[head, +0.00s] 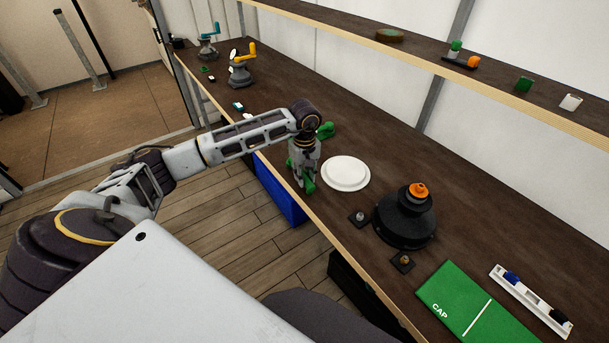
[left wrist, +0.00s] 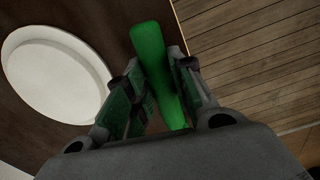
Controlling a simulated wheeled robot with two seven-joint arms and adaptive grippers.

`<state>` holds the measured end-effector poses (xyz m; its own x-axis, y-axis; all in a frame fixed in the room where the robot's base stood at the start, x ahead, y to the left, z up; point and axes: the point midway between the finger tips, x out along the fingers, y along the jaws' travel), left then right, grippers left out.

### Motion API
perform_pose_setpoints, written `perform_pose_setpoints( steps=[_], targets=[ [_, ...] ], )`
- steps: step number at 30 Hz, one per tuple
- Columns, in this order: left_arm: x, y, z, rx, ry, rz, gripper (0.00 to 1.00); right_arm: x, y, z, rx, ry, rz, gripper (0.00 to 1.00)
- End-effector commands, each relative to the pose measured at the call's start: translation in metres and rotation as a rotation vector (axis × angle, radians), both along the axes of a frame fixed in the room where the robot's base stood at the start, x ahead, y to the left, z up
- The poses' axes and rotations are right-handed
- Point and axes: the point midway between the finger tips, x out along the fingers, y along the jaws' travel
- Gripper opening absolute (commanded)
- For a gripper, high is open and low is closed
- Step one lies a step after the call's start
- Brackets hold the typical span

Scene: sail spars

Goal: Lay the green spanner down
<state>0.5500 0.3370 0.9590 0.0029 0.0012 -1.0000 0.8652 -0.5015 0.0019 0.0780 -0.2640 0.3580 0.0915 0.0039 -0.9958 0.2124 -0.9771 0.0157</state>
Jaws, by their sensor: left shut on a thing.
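The green spanner shows in the left wrist view as a green bar (left wrist: 150,55) running between my left gripper's fingers, its rounded end sticking out beyond them. My left gripper (left wrist: 153,100) is shut on it. In the head view my left gripper (head: 306,184) points down at the bench's front edge, left of the white round plate (head: 345,173). Green shows at its fingertips, but I cannot tell pads from spanner there. Another green piece (head: 326,130) shows behind my wrist; what it belongs to is hidden. My right gripper is not in view.
The dark bench (head: 290,88) carries winches with teal and yellow handles (head: 240,70) at the far end. A black stepped drum (head: 405,218), a green CAP mat (head: 462,305) and a white tray (head: 530,300) stand nearer. A blue bin (head: 278,195) is below the edge.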

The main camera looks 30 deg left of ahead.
Motion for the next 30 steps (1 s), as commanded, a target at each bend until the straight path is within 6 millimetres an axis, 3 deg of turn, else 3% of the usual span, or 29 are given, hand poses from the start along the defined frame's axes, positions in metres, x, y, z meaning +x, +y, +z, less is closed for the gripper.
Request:
perform_pose_setpoints(
  steps=[30],
  targets=[
    [0.0001,-0.0002,0.0004,0.000,-0.001,0.000,0.00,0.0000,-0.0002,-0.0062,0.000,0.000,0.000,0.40]
  ],
)
